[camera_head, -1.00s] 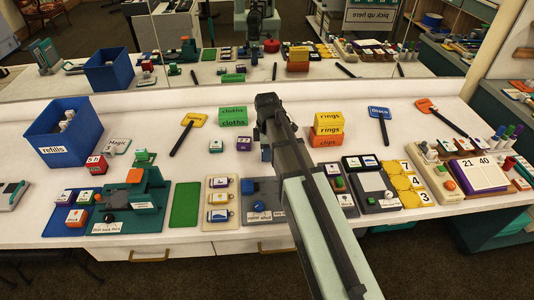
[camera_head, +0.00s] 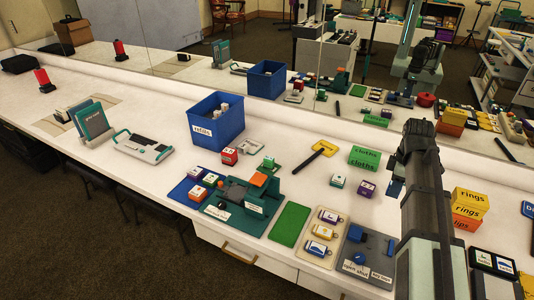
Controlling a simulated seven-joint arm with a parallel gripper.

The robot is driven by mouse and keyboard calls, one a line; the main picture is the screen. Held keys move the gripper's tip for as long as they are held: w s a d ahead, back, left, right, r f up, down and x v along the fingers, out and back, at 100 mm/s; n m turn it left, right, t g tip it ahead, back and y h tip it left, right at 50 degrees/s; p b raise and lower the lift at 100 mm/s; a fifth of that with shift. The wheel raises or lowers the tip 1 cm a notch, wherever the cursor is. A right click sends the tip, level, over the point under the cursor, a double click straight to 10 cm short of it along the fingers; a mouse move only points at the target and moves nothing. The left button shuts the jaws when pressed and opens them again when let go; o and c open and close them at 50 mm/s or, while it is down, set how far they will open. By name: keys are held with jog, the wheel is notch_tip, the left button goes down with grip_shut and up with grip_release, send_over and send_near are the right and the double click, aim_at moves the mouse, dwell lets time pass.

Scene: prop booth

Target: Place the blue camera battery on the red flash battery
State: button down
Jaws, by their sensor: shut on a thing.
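My gripper (camera_head: 398,183) hangs over the right part of the counter, largely hidden behind my own arm. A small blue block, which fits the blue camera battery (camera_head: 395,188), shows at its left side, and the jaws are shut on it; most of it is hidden. A red block with white markings (camera_head: 229,157) stands on the counter in front of the blue bin, well left of my gripper. The labels are too small to tell which is the red flash battery.
The blue refills bin (camera_head: 216,125) stands at the back. A teal device (camera_head: 240,197), green mat (camera_head: 289,224) and grey plate (camera_head: 368,250) line the front. A mirror runs behind.

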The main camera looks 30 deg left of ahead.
jog(key=s+a+n, duration=0.2)
jog(key=a, duration=0.7)
jog(key=s+a+n, duration=0.1)
jog(key=s+a, duration=0.1)
jog(key=a, duration=0.8)
notch_tip(320, 180, up, 6)
jog(key=m, duration=0.2)
send_over(229, 151)
jog(key=shift+m, duration=0.3)
jog(key=shift+a+f, duration=0.1)
jog(key=shift+f, duration=4.7)
jog(key=shift+f, duration=0.1)
jog(key=c, duration=0.8)
grip_release()
